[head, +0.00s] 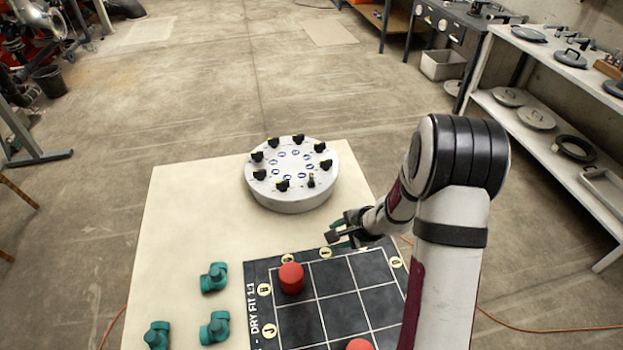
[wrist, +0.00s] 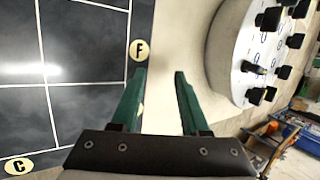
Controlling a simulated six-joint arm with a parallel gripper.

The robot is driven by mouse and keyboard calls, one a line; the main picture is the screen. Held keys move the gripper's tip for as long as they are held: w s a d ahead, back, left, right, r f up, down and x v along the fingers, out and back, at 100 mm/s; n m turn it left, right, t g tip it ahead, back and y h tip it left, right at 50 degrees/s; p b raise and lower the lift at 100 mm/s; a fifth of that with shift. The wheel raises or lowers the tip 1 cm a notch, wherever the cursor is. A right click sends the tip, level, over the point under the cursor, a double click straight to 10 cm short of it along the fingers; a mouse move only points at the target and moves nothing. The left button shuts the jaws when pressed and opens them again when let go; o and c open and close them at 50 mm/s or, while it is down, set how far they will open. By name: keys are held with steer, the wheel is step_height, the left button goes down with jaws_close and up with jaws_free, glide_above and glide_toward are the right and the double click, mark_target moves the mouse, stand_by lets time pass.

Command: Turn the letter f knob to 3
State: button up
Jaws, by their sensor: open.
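A round white drum (head: 292,203) stands on the table, with several black knobs in a ring on its top. I cannot read which knob bears the letter f, nor its setting. One knob (head: 311,181) on the near right side looks slimmer than the others. My gripper (head: 334,231) is open and empty, just in front of the drum and low near the mat's far edge. In the wrist view my two green fingers (wrist: 160,73) are apart with bare table between them, and the drum (wrist: 228,50) is to their right, not touching.
A dark gridded mat (head: 340,312) with round letter tags lies in front. The wrist view shows its F tag (wrist: 139,50). A red cylinder (head: 291,278) and another (head: 359,345) stand on it. Green pipe fittings (head: 214,278) lie left. The cream table (head: 190,215) left of the drum is clear.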

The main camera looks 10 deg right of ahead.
steer(key=d+h, duration=0.1)
steer(key=d, duration=0.1)
steer(key=d+r+n+h, duration=0.1)
steer(key=d, duration=0.2)
steer(key=d+r+h, duration=0.1)
steer(key=d, duration=0.2)
steer(key=shift+s+n, duration=0.2)
steer(key=shift+n, duration=0.1)
steer(key=shift+s+d+f+n+g+h, duration=0.1)
steer(key=shift+s+d+n+g+h, duration=0.1)
steer(key=shift+s+d+n+h, duration=0.3)
steer(key=shift+s+d+n+g+h, duration=0.2)
steer(key=shift+d+n+h, duration=0.1)
steer(key=shift+d+h, duration=0.25)
steer(key=shift+s+a+n+h, duration=0.25)
steer(key=shift+a+n+h, duration=0.3)
steer(key=shift+n+h, duration=0.55)
steer(key=w+a+r+n+t, duration=0.3)
steer(key=a+r+n+t, duration=0.1)
steer(key=a+n, duration=0.1)
steer(key=n+t+y, duration=0.2)
steer(key=n+t, duration=0.2)
glide_toward(311, 178)
steer(key=x, duration=1)
steer(key=shift+w+d, duration=0.1)
steer(key=shift+w, duration=0.05)
jaws_close()
